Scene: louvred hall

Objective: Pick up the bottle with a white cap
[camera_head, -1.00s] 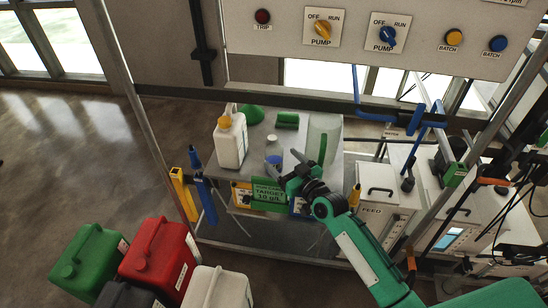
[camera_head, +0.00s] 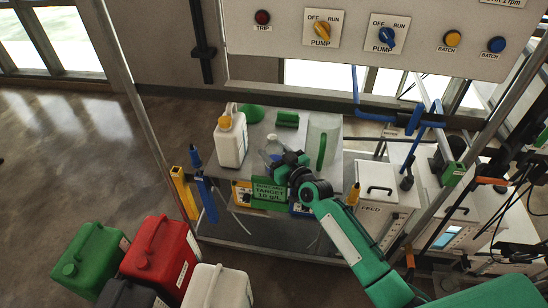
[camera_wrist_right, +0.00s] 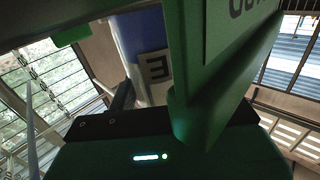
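A small clear bottle with a pale, whitish top (camera_head: 271,143) stands on the grey table, right of the white jug. My right gripper (camera_head: 279,157) is right up against it, partly covering its lower part. In the right wrist view, a white bottle surface with a blue band (camera_wrist_right: 143,38) is very close, partly hidden by a green panel. A dark finger (camera_wrist_right: 122,98) of my right gripper is beside it. Whether the fingers are closed on the bottle is hidden. My left gripper is not in view.
A white jug with an orange cap (camera_head: 231,138) stands left of the bottle. A green target sign (camera_head: 268,191) hangs at the table's front. Behind are green items (camera_head: 287,119). Red (camera_head: 158,255) and green (camera_head: 88,258) canisters stand front left.

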